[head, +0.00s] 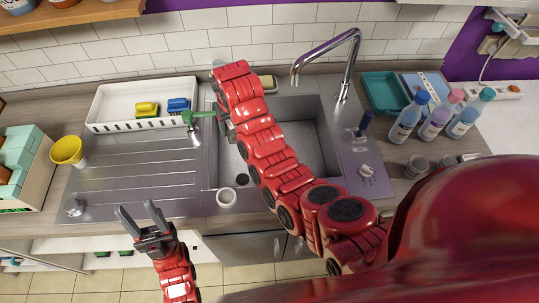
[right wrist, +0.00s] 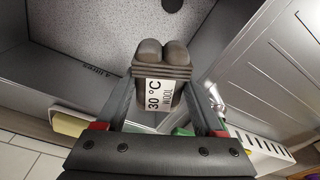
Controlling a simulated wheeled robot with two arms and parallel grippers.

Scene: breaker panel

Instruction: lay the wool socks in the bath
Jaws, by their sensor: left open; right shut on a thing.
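The wool socks (right wrist: 160,60) are a dark grey folded bundle with a white label reading "30 °C WOOL". My right gripper (right wrist: 160,90) is shut on them in the right wrist view, with a finger on each side. In the head view the right arm reaches across the steel sink basin (head: 308,120), and its gripper and the socks are mostly hidden under the arm at the basin's left side. The basin wall (right wrist: 60,85) carries a marking that seems to read "4 litres". My left gripper (head: 138,213) is open and empty in front of the drainboard.
A white rack (head: 105,103) holding yellow and blue items stands at back left. A green item (head: 193,116) is beside the right gripper. The tap (head: 330,58) arches over the basin; bottles (head: 408,117) stand right.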

